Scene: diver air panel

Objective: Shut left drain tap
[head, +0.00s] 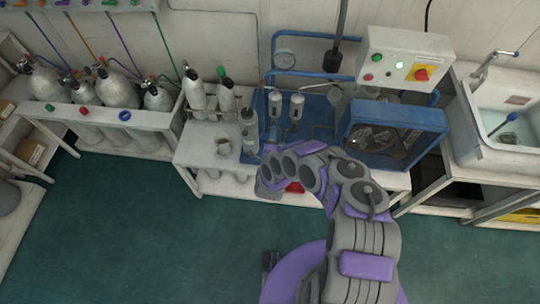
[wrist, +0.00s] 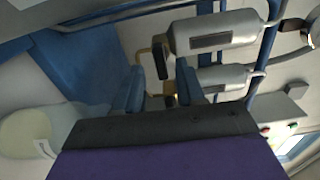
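Two grey-white filter cylinders stand upright on the blue panel frame in the head view, a left one (head: 274,103) and a right one (head: 296,106). In the wrist view, two cylinders lie sideways, one nearer the top (wrist: 215,35) and one lower (wrist: 222,78). Thin brass pipework (wrist: 150,54) and small dark fittings show at their left ends; I cannot tell clearly which part is the left drain tap. My gripper (wrist: 160,90) has its blue-grey fingers apart, with the fittings seen beyond and between them. I see no contact. In the head view my arm hides the gripper's tips.
A blue-framed compressor unit (head: 390,135) and a control box with a red switch (head: 405,62) stand right.

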